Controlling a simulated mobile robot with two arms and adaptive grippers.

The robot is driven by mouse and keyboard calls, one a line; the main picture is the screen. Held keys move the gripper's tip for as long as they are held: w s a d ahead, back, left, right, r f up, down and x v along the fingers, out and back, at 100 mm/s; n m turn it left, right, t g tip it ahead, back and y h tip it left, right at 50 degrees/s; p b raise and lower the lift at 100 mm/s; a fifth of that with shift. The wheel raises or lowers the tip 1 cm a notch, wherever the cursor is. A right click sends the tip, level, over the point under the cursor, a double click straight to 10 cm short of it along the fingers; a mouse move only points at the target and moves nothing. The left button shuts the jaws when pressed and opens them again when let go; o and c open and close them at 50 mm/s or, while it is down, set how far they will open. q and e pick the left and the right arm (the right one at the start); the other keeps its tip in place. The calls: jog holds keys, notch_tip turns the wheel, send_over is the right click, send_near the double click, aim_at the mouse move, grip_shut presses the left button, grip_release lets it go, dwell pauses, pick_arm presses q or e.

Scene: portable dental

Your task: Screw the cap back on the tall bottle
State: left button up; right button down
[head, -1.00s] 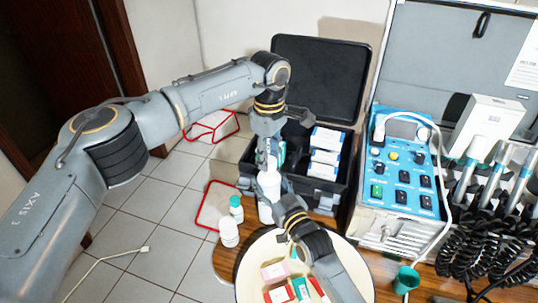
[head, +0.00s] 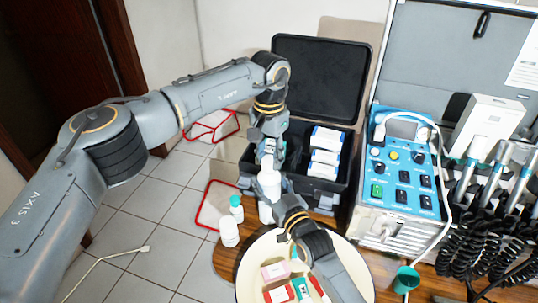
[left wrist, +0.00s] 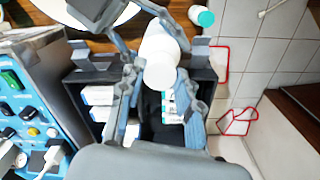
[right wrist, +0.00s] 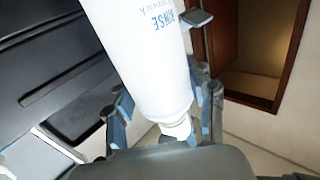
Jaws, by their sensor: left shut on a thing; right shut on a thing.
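The tall white bottle (head: 266,188) stands upright near the table's left edge in the head view. Its lettered body fills the upper middle of the right wrist view (right wrist: 140,50). My right gripper (head: 270,190) is shut around the bottle's body. My left gripper (head: 268,156) points down from above and is shut on the white cap (left wrist: 160,75) at the bottle's top. The cap and bottle are in line, but the fingers hide the joint, so I cannot tell how tightly they meet.
A round tray (head: 352,262) with small boxes lies in front. An open black case (head: 322,190) is behind; a blue control unit (head: 401,172) is at right.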

pick_arm(q)
jog(key=o, duration=0.7)
jog(key=shift+r, duration=2.25)
jog(key=shift+c, duration=0.3)
